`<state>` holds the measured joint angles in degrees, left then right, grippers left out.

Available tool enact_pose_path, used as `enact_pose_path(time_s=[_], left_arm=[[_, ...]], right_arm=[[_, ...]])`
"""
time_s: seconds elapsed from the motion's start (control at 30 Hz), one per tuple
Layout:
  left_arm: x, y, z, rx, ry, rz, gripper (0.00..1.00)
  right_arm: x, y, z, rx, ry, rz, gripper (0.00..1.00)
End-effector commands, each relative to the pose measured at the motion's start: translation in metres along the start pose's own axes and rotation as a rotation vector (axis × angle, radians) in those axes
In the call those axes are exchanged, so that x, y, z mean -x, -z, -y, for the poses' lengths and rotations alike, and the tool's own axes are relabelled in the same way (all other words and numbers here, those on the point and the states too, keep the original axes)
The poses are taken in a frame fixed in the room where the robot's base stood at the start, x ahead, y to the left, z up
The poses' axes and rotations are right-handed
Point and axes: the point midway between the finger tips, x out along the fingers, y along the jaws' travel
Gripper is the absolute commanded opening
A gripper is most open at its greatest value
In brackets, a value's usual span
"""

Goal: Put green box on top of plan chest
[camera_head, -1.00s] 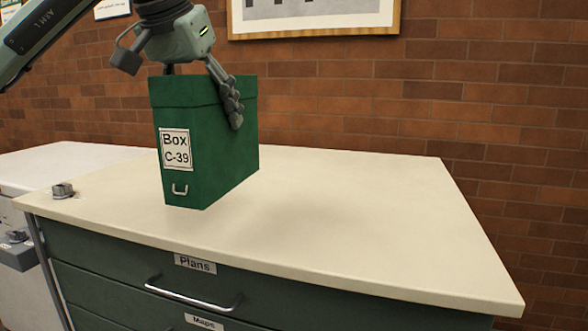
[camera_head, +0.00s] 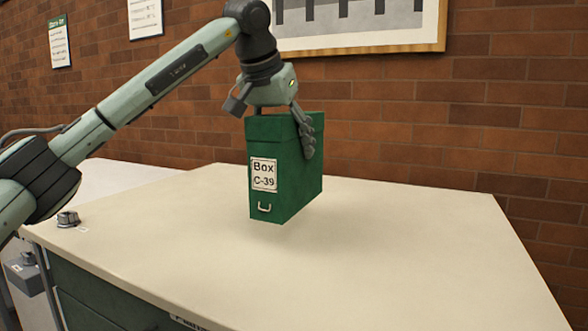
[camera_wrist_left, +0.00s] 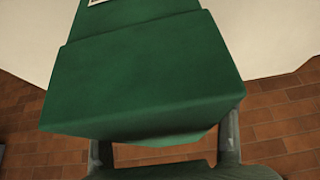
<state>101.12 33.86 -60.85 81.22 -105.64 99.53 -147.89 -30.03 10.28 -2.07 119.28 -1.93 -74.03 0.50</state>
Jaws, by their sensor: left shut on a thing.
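The green box (camera_head: 290,175), labelled "Box C-39", hangs upright over the plan chest (camera_head: 180,225). A soft shadow lies on the cream top below it, and the box looks a little above the surface. My left gripper (camera_head: 287,135) is shut on the upper part of the box from above. In the left wrist view the box (camera_wrist_left: 145,75) fills the middle, between the two fingers. My right gripper is not in view.
A small metal object (camera_head: 68,219) stands at the chest top's left corner. A white surface (camera_head: 100,178) lies behind on the left. A brick wall (camera_head: 440,120) with a framed picture (camera_head: 350,25) rises behind. The chest top is clear right of and in front of the box.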

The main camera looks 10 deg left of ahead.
Motion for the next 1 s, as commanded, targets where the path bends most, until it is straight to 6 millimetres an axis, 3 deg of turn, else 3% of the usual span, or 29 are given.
enact_pose_path(time_s=[0.23,0.57,0.77,0.8,1.0], left_arm=[[-0.022,0.013,-0.002,0.0,-0.001,-0.006,0.07],[-0.054,-0.007,-0.002,0.0,-0.001,-0.005,0.07],[-0.056,-0.009,-0.002,0.0,-0.001,-0.006,0.07],[-0.058,-0.01,-0.002,0.0,0.0,-0.001,0.63],[-0.058,-0.01,-0.002,0.0,0.0,-0.001,0.86]], right_arm=[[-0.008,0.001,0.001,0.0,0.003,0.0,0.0],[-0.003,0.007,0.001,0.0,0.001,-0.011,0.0],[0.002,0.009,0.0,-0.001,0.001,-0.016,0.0],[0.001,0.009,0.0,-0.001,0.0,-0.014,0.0],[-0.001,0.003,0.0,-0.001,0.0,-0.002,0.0]])
